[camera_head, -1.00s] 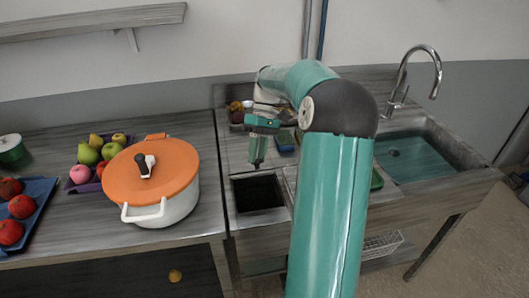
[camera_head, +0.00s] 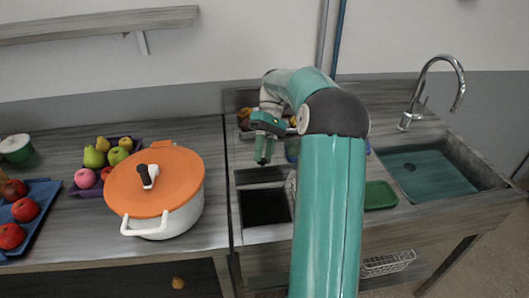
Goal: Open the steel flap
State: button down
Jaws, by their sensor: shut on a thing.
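A square dark opening (camera_head: 265,207) with a pale metal rim is in the counter, left of my arm. A narrow pale grey strip, apparently the steel flap (camera_head: 260,176), shows along its back edge. My gripper (camera_head: 263,160) points down just behind the opening, its green fingers close together. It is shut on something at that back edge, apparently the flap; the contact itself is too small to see. My forearm hides the opening's right surroundings.
An orange-lidded white pot (camera_head: 172,217) stands left of the opening. Beyond it are a purple fruit tray (camera_head: 92,191) and a blue tray (camera_head: 38,222). Right of my arm are a green tray (camera_head: 380,196) and a sink (camera_head: 428,172) with a tall faucet (camera_head: 437,62).

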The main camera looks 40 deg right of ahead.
dwell(0.3)
jog(key=c, duration=1.1)
grip_release()
jog(key=shift+s, duration=0.1)
